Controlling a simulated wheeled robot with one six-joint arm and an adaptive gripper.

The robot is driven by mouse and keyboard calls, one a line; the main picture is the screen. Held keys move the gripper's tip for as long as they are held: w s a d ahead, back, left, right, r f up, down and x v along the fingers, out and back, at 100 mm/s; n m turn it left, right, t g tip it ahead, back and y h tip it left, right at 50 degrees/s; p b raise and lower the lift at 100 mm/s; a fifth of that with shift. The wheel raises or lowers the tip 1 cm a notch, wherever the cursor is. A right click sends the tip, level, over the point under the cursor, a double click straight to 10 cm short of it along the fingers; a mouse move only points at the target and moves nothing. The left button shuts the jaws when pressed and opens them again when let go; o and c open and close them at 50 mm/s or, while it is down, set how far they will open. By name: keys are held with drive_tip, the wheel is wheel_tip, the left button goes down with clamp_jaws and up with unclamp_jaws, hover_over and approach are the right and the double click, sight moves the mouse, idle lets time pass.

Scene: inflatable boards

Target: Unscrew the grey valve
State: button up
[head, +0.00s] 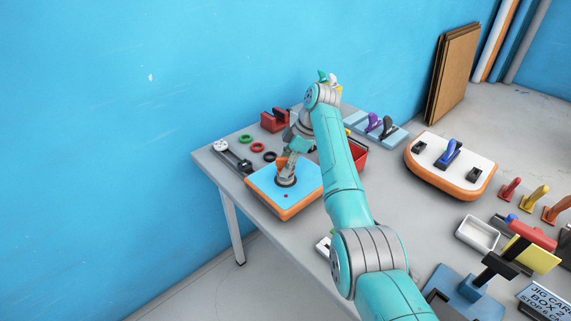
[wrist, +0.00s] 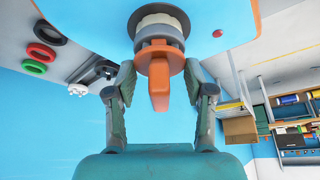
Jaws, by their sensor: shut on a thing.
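A blue-topped inflatable board with an orange side (head: 300,207) lies at the table's left front corner. The grey valve (head: 286,182) sits in its top; in the wrist view the valve (wrist: 160,28) shows as a dark grey ring with a pale band. An orange key-like tool (wrist: 159,82) with a flat handle is against the valve, in line with it. My gripper (wrist: 159,73) is shut on this tool, one finger on each side of its wide collar. In the head view my gripper (head: 288,168) is above the valve, partly hidden by my wrist.
Green, red and black rings (head: 257,147) lie behind the board, near a black-and-grey tool (head: 232,157). A red bin (head: 358,158) stands right of my arm. A white-topped board (head: 452,160) and several coloured keys (head: 535,196) are farther right. A blue wall is behind the table.

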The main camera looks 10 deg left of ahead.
sight(282, 159)
drive_tip(key=shift+f+n+g+h, duration=0.15)
drive_tip(key=shift+n+g, duration=0.2)
drive_tip(key=shift+n, duration=0.45)
drive_tip(key=shift+n+g+h, duration=0.15)
drive_tip(key=shift+n+g, duration=0.2)
drive_tip(key=shift+n, duration=0.45)
drive_tip(key=shift+s, duration=0.1)
drive_tip(key=o, duration=1.4)
drive_tip(key=shift+c, duration=0.2)
drive_tip(key=shift+r, duration=2.6)
drive_tip(key=shift+m+t+y, duration=0.4)
drive_tip(key=shift+m+t, duration=0.4)
drive_tip(key=shift+m, duration=1.2)
